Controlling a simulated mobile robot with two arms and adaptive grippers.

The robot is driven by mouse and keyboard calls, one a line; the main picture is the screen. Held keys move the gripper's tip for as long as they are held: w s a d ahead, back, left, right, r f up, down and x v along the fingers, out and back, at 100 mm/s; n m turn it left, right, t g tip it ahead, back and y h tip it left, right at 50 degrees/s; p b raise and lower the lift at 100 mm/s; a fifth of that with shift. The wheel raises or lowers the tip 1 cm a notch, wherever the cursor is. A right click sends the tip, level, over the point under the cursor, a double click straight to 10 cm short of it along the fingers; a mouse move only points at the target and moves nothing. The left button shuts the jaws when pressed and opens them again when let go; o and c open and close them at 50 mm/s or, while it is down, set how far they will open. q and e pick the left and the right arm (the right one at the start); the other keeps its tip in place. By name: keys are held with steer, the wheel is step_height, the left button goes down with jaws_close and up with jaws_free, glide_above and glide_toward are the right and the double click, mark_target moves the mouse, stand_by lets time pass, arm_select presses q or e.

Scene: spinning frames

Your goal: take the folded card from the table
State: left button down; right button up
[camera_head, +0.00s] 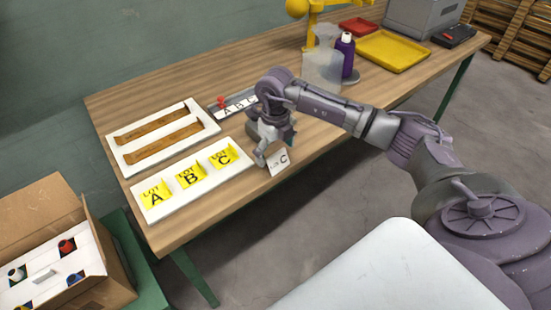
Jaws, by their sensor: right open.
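A small white folded card (279,162) with a black letter C stands at the front edge of the wooden table (225,202), in the middle of the head view. My right gripper (271,148) is open just above and behind the card, with one finger close to its upper left corner. I cannot tell whether the finger touches it. Part of the gripper hides the table behind the card. My left gripper is not in view.
A white board (148,216) with yellow LOT A, B and C labels lies left of the card. Behind it is a white board (115,160) with two brown strips. A purple bottle (346,55) and a yellow tray (393,51) stand farther back. An open carton (112,293) sits lower left.

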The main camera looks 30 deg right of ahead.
steer(key=shift+f, duration=0.7)
steer(key=c, duration=0.8)
steer(key=shift+r, duration=0.1)
